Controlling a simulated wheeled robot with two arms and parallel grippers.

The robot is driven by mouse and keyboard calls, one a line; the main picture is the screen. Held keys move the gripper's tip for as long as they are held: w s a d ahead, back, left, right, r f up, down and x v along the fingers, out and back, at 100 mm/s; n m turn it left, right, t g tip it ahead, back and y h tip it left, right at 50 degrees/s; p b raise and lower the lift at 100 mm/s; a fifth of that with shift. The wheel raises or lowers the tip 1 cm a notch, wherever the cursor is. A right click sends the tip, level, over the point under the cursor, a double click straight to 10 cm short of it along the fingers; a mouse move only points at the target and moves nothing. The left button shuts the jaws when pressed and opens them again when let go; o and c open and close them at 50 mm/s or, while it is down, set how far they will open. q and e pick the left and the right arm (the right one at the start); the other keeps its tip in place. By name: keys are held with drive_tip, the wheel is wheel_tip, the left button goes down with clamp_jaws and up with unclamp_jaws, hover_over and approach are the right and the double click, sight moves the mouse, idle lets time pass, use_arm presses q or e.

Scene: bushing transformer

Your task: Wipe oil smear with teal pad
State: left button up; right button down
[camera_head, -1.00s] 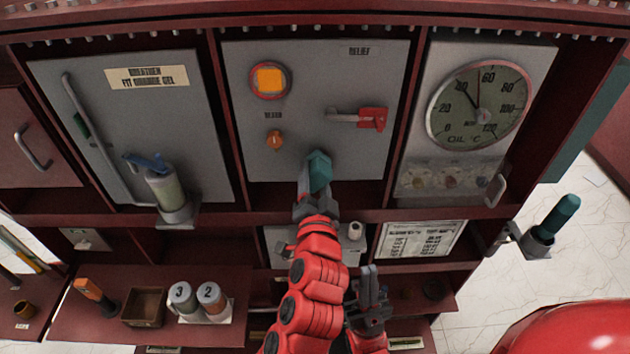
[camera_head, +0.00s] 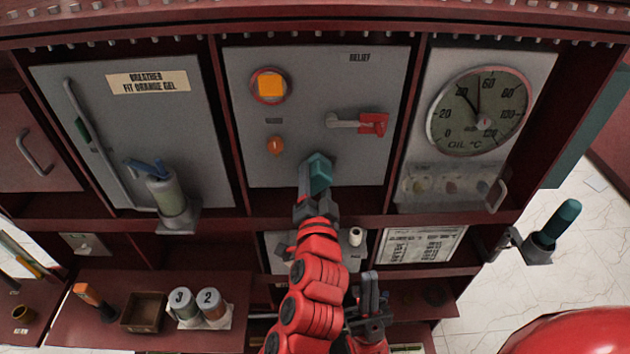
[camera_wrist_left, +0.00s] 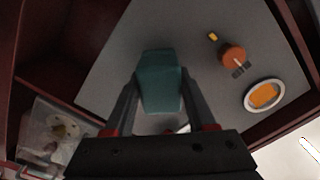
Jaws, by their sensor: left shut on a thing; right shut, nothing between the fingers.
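The teal pad (camera_head: 319,173) is held in front of the lower middle of the grey centre panel (camera_head: 335,85). My left gripper (camera_head: 314,198) is shut on it; the left wrist view shows the pad (camera_wrist_left: 159,82) between the two fingers. I cannot tell whether the pad touches the panel. No oil smear shows clearly on the panel; the area behind the pad is hidden. My right gripper (camera_head: 370,290) is shut and empty, pointing up, below and right of the left gripper.
An oil gauge (camera_head: 481,110) sits above a hazy clear cover (camera_head: 447,187) on the right. A breather cylinder (camera_head: 166,194) stands left. A shelf (camera_head: 70,320) lies below.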

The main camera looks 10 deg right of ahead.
sight(330, 185)
use_arm(q)
drive_tip(key=shift+w+d+r, duration=0.1)
drive_tip(key=shift+w+d, duration=0.05)
drive_tip(key=shift+w, duration=0.4)
drive_tip(key=shift+d, duration=0.1)
drive_tip(key=shift+s+d+b, duration=0.1)
drive_tip(key=shift+d+b, duration=0.2)
drive_tip(key=shift+b, duration=0.25)
drive_tip(key=shift+s+d+f+b, duration=0.15)
drive_tip(key=shift+d+b, duration=0.4)
drive_tip(key=shift+d, duration=0.05)
drive_tip(key=shift+s+d+f+b, duration=0.1)
drive_tip(key=shift+d+b, duration=0.4)
drive_tip(key=shift+d, duration=0.1)
drive_tip(key=shift+s+d+r, duration=0.1)
drive_tip(key=shift+d+r, duration=0.05)
drive_tip(key=shift+d, duration=0.2)
drive_tip(key=shift+b, duration=0.45)
drive_tip(key=shift+w+a+r+p, duration=0.2)
drive_tip(key=shift+a+p, duration=0.1)
drive_tip(key=shift+a, duration=0.2)
drive_tip(key=shift+w+a+p, duration=0.2)
drive_tip(key=shift+a, duration=0.55)
drive_tip(key=shift+w+a+p, duration=0.15)
drive_tip(key=shift+a+p, duration=0.05)
drive_tip(key=shift+a, duration=0.5)
